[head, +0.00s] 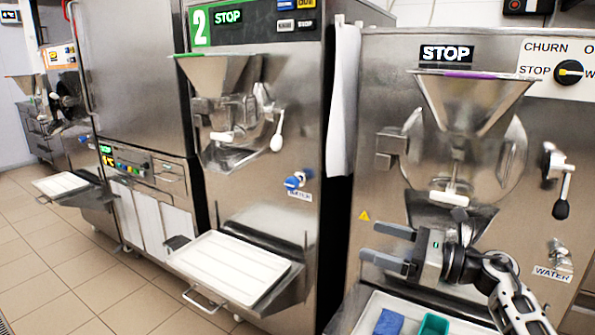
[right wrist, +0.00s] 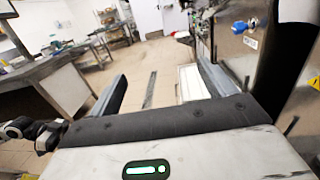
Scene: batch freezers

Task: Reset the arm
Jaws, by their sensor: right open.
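My right gripper (head: 372,240) is in front of the right-hand batch freezer (head: 375,90), below its hopper and spout. Its two dark fingers point left and stand apart, with nothing between them. In the right wrist view the same gripper (right wrist: 161,72) also shows parted fingers with only floor and a distant machine beyond. My right arm comes in from the lower right of the head view. My left gripper is not seen in the head view.
Below the gripper is a tray (head: 455,326) with a blue cloth (head: 389,322) and a teal-edged sponge (head: 434,324). Freezer number 2 (head: 290,110) has a white tray (head: 228,268) sticking out. Tiled floor (head: 80,280) is free at left.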

